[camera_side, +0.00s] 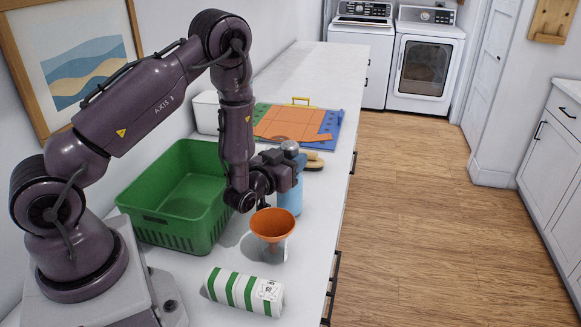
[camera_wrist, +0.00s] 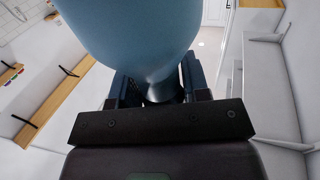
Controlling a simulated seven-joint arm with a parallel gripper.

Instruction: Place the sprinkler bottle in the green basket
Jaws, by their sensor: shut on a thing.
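The sprinkler bottle (camera_side: 293,198) has a light blue body and a rounded grey top. It is upright on the right side of the counter in the side view, behind the orange funnel. My gripper (camera_side: 285,163) is shut on it near its top. In the wrist view the bottle's blue body (camera_wrist: 130,30) fills the upper middle, and its silvery part sits between the fingers of my gripper (camera_wrist: 160,88). The funnel hides its lower edge, so I cannot tell whether it touches the counter. The green basket (camera_side: 178,225) stands left of my gripper, open and seemingly empty.
An orange funnel (camera_side: 272,225) stands close in front of the bottle. A green-and-white striped pack (camera_side: 244,291) lies at the front. A blue board with an orange sheet (camera_side: 288,122), a brush (camera_side: 313,160) and a white bin (camera_side: 206,112) are farther back.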

